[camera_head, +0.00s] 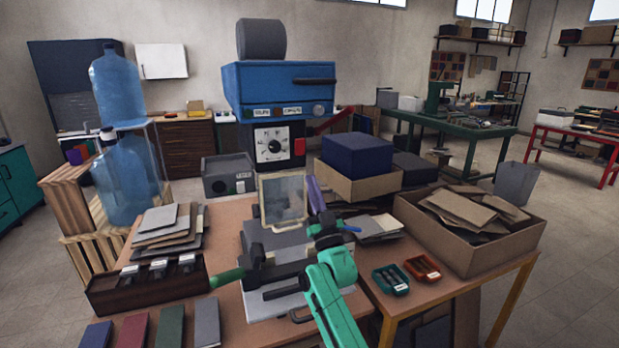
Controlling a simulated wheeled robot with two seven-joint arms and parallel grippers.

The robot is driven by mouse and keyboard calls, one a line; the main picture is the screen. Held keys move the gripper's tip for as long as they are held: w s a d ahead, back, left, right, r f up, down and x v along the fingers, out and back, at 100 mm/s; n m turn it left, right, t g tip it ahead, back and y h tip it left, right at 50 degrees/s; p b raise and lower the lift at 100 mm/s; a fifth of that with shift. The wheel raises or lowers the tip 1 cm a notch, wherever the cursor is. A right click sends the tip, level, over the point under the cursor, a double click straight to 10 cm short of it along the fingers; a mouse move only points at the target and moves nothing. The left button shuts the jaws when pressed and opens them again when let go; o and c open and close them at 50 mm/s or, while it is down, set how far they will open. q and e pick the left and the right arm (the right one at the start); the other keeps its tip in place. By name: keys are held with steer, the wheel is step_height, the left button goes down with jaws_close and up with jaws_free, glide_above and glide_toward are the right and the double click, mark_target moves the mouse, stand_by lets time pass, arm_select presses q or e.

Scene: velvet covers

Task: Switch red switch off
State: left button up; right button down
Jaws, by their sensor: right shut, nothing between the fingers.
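A blue-topped press machine (278,88) stands at the back of the wooden table. My right arm comes up from the bottom in green. My right gripper (323,226) is shut and empty, in front of and below the switch, clearly apart from it in the picture. My left gripper is not in view.
A clear guarded grey machine (284,200) stands close beside my right gripper. A navy box (357,155) sits in a carton at the right. A cardboard box of sheets (470,250) and small trays (390,280) lie at the table's right. Water bottles (128,180) stand at the left.

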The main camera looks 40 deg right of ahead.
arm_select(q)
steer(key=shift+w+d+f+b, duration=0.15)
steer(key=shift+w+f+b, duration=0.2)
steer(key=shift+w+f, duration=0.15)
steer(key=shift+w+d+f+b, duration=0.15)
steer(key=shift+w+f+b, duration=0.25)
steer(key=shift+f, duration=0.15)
arm_select(e)
steer(key=f, duration=0.1)
steer(key=s+f, duration=0.1)
steer(key=f, duration=0.3)
steer(key=shift+s+a, duration=0.2)
steer(key=shift+s, duration=0.1)
steer(key=shift+s+a, duration=0.1)
